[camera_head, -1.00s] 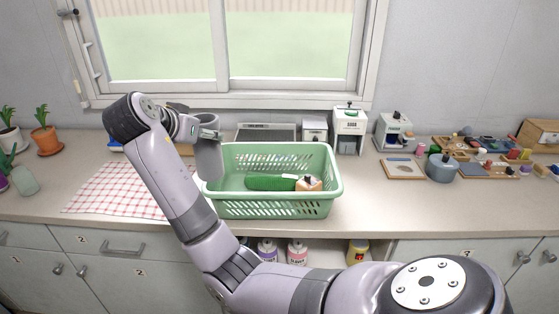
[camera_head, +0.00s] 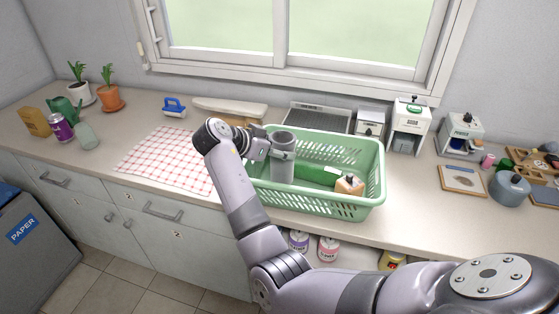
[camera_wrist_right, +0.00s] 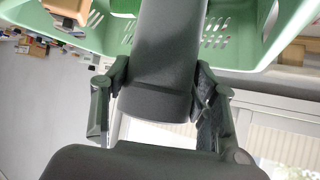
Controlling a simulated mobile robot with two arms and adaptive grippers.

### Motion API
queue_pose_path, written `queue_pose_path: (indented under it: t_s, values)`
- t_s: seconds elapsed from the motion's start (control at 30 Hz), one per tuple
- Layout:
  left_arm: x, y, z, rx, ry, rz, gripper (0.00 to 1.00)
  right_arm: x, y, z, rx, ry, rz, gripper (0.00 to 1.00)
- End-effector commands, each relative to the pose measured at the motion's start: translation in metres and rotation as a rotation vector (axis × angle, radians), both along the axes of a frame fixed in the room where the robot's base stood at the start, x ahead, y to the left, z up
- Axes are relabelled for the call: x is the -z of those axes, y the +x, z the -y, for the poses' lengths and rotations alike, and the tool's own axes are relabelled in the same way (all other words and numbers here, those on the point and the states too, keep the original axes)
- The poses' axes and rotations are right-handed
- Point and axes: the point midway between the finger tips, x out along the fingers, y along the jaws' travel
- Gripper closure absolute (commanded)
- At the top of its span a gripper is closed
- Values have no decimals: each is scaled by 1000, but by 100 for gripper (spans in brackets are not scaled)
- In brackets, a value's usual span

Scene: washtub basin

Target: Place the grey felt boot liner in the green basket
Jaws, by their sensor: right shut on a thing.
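The grey felt boot liner (camera_head: 283,168) is upright at the left end of the green basket (camera_head: 335,206), with its open top above the rim. Its lower end overlaps the basket's inside; I cannot tell whether it touches the floor. My right gripper (camera_head: 273,148) is shut on the liner near its upper part. In the right wrist view, the fingers of the gripper (camera_wrist_right: 160,103) hug both sides of the liner (camera_wrist_right: 168,45), which reaches toward the basket (camera_wrist_right: 235,50). My left gripper is not in view.
The basket also holds a green long object (camera_head: 312,174) and a tan block-like item (camera_head: 349,184). A checked cloth (camera_head: 165,158) lies left of it. Small appliances (camera_head: 410,125) stand behind and right. Potted plants (camera_head: 110,97) are far left.

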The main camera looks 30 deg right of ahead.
Motion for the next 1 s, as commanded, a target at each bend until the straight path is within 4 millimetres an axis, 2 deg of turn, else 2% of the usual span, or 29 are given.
queue_pose_path:
  t_s: [0.5,0.87,0.9,1.0]
  values:
    - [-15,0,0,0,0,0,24,57,0,0,-1,-1,0,76]
    - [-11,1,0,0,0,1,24,63,0,0,-1,-1,2,76]
    - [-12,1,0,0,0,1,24,62,0,0,-1,0,2,45]
    - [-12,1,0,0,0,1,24,62,0,-1,-2,0,1,38]
